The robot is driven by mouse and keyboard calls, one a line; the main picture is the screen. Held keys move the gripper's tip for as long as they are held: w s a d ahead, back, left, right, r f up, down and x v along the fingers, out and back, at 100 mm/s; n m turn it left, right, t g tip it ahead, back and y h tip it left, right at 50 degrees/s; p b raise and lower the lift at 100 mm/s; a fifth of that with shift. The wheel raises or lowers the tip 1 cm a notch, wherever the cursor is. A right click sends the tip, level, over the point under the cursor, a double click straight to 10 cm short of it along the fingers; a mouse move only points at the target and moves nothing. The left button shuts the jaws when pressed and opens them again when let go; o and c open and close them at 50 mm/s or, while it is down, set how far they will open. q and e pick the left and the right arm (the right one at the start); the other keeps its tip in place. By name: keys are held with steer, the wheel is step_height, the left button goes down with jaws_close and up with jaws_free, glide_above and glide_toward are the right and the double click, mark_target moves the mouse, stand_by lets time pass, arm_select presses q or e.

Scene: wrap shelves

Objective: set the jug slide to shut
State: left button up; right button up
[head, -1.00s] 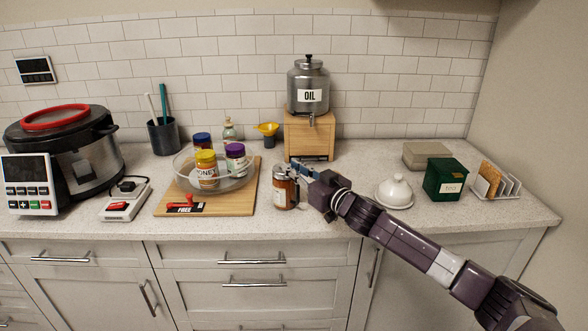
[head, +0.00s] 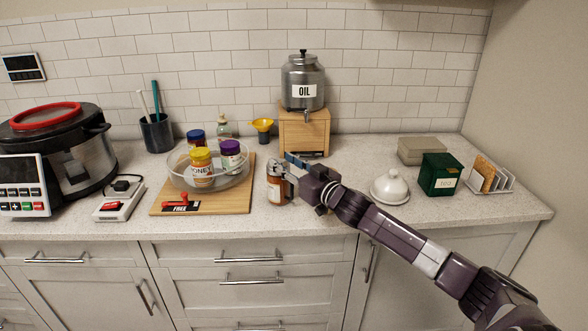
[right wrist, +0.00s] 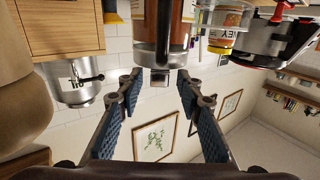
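The jug (head: 275,185), amber with a metal-coloured top, stands upright near the front of the counter. In the right wrist view, which is upside down, the amber body of the jug (right wrist: 174,28) shows at the top. A small grey block (right wrist: 160,77), possibly the slide, juts from its metal-coloured end. My right gripper (head: 289,169) is just right of the jug's top. In the right wrist view its fingers (right wrist: 157,82) are open, on either side of the small block, with nothing held between them. I cannot tell the slide's setting or whether a finger touches it. My left gripper is out of view.
The oil dispenser (head: 303,82) stands on a wooden block (head: 304,135) behind the jug. A wooden board (head: 240,200) with a glass bowl of jars is to the left. A white butter dome (head: 390,187) and green box (head: 438,175) are to the right.

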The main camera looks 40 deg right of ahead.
steer(key=s, duration=1.1)
steer(key=shift+s+d, duration=0.3)
steer(key=shift+d, duration=0.05)
steer(key=shift+c, duration=0.5)
